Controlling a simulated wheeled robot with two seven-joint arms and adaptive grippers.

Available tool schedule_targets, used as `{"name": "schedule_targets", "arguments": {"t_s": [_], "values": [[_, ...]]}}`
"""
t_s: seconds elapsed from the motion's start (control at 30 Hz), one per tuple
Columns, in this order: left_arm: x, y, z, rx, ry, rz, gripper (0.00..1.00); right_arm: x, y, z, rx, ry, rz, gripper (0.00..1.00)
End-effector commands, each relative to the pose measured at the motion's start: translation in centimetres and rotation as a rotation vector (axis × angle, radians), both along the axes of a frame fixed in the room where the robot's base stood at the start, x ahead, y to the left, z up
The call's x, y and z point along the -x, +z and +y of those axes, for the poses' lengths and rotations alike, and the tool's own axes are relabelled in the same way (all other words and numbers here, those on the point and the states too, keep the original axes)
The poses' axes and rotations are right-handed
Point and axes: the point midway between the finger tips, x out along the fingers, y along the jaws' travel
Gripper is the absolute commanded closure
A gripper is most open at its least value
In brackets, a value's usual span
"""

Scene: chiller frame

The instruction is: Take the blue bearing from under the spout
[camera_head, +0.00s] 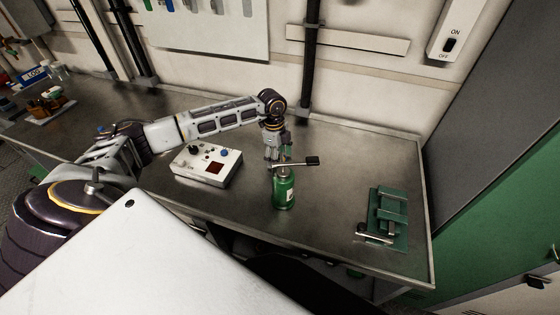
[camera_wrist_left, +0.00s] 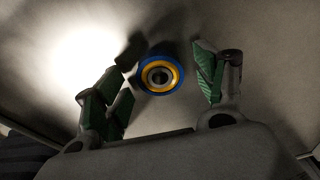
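The blue bearing (camera_wrist_left: 160,76) shows in the left wrist view as a blue ring with a yellow ring and a dark centre. It appears between the spread green-padded fingers of my left gripper (camera_wrist_left: 158,66), with gaps on both sides. In the head view my left gripper (camera_head: 274,155) points down behind the green oil can (camera_head: 284,190). I cannot make out the bearing in the head view. How far the fingertips are above the bench is unclear. My right gripper is not in view.
A white control box (camera_head: 206,166) with knobs stands left of the can on the metal bench (camera_head: 330,215). A green vise-like fixture (camera_head: 388,215) lies to the right. Bare bench lies between the can and the fixture. The wall is behind.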

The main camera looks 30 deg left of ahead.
Motion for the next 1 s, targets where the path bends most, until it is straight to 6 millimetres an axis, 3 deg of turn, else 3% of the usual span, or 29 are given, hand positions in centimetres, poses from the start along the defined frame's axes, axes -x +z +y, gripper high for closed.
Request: {"name": "schedule_targets", "arguments": {"t_s": [0.03, 0.4, 0.47, 0.77, 1.0], "values": [[0.0, 0.0, 0.0, 0.0, 0.0, 0.0, 0.36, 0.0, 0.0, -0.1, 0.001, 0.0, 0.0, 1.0], [0.0, 0.0, 0.0, 0.0, 0.0, 0.0, 0.82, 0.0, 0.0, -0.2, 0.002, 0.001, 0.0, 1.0], [0.0, 0.1, 0.0, 0.0, 0.0, -0.001, 0.86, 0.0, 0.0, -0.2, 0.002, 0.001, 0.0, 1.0], [-0.1, 0.4, 0.0, 0.0, 0.0, -0.001, 0.87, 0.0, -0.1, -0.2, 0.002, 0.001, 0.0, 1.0], [-0.1, 2.5, 0.0, 0.001, -0.002, -0.002, 0.87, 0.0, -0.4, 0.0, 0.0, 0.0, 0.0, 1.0]]}}
